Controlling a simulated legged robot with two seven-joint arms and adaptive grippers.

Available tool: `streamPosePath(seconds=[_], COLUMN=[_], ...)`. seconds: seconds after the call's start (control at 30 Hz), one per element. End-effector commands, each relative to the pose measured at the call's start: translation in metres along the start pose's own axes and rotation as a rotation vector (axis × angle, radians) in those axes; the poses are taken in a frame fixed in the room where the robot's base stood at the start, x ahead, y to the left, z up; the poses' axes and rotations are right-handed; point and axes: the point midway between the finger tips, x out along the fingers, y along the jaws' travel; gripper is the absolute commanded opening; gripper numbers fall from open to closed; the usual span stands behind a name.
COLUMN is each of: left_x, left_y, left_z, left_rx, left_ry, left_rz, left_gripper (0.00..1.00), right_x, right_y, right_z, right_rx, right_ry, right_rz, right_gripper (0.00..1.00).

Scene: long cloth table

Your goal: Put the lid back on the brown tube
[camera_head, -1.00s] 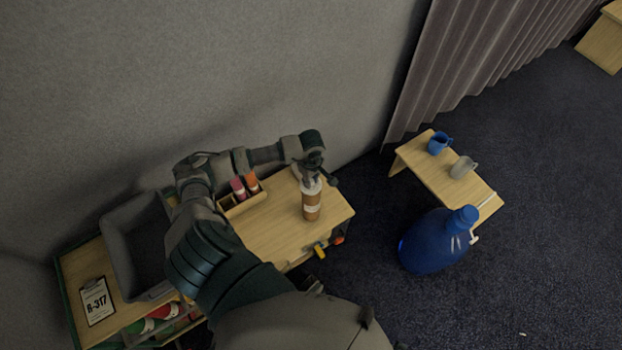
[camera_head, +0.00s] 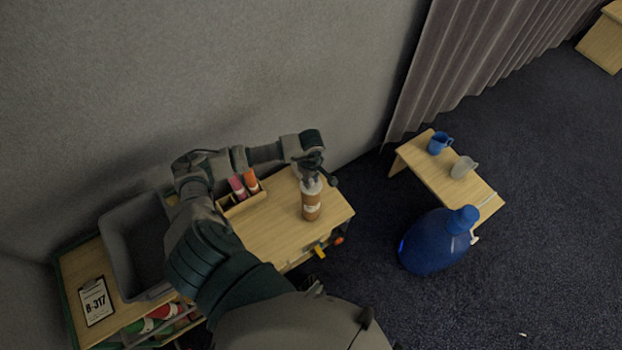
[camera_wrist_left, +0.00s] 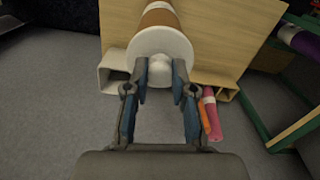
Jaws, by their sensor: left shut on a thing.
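The brown tube (camera_head: 311,208) stands upright on the wooden table top in the head view, with a pale band round it. It also shows in the left wrist view (camera_wrist_left: 158,16). The white lid (camera_wrist_left: 162,47) with a round knob sits at the tube's end; I cannot tell whether it is fully seated. My left gripper (camera_head: 312,179) is above the tube, and in the left wrist view its two fingers (camera_wrist_left: 160,75) are shut on the lid's knob. My right gripper is not in view.
A wooden holder (camera_head: 243,205) with pink and orange tubes stands left of the brown tube. A grey bin (camera_head: 122,250) and a clipboard (camera_head: 95,301) lie farther left. A small bench (camera_head: 440,186) with two mugs and a large blue bottle (camera_head: 436,243) are at right.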

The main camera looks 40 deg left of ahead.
Motion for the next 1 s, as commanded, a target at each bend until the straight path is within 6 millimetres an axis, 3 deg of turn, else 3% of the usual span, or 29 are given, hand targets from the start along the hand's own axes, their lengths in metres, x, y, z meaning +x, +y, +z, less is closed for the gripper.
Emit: streamPosePath(seconds=[1.0], left_x=[0.0026], left_y=[0.0001], left_z=[-0.0006], left_rx=[0.0], left_ry=[0.001], left_rz=[0.0], left_gripper=[0.07], right_x=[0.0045], right_y=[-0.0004], right_z=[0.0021], right_rx=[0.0], right_ry=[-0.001], right_rz=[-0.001], right_gripper=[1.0])
